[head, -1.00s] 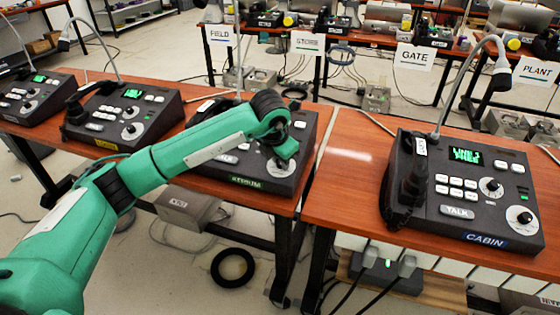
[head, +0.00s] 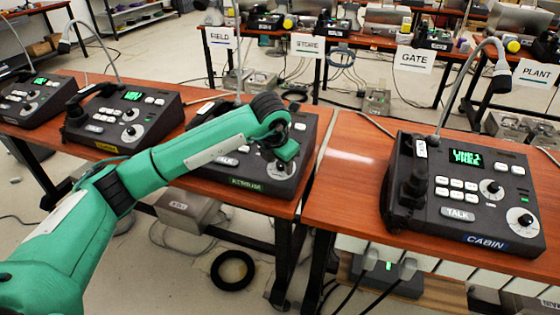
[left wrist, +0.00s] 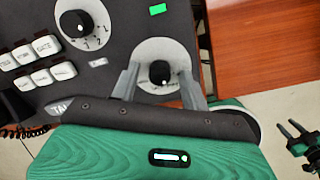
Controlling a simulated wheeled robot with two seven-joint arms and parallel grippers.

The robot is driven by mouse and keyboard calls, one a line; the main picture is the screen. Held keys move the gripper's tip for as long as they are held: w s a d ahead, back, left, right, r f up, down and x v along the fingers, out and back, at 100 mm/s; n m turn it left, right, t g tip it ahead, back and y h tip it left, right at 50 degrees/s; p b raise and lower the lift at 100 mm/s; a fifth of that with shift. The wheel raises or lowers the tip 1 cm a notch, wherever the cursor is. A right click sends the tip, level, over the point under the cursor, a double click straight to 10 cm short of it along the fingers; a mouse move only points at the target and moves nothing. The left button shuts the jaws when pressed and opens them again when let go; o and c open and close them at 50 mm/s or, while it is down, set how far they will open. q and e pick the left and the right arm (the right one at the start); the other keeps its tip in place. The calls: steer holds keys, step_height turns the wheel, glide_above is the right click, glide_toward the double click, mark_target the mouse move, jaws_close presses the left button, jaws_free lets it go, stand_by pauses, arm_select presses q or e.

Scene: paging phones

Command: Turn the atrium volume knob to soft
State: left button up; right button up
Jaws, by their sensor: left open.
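The atrium phone (head: 262,182) has a green label on its front edge and stands on the left table, partly hidden by my left arm. In the left wrist view its lower volume knob (left wrist: 160,73) is a black knob on a white dial. My left gripper (left wrist: 160,78) is open, with one grey finger on each side of this knob; I cannot tell whether they touch it. In the head view the left gripper (head: 284,160) is over the phone's right side. A second knob (left wrist: 76,24) with a numbered dial sits up and to the left. My right gripper is not in the head view.
The cabin phone (head: 465,195) stands on the right table (head: 345,185), across a narrow gap. More phones (head: 125,115) stand to the left on the same table as the atrium phone. A black ring (head: 232,270) lies on the floor.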

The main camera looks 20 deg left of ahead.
arm_select(q)
steer(key=v, duration=1.3)
steer(key=shift+r, duration=0.35)
steer(key=shift+s, duration=0.15)
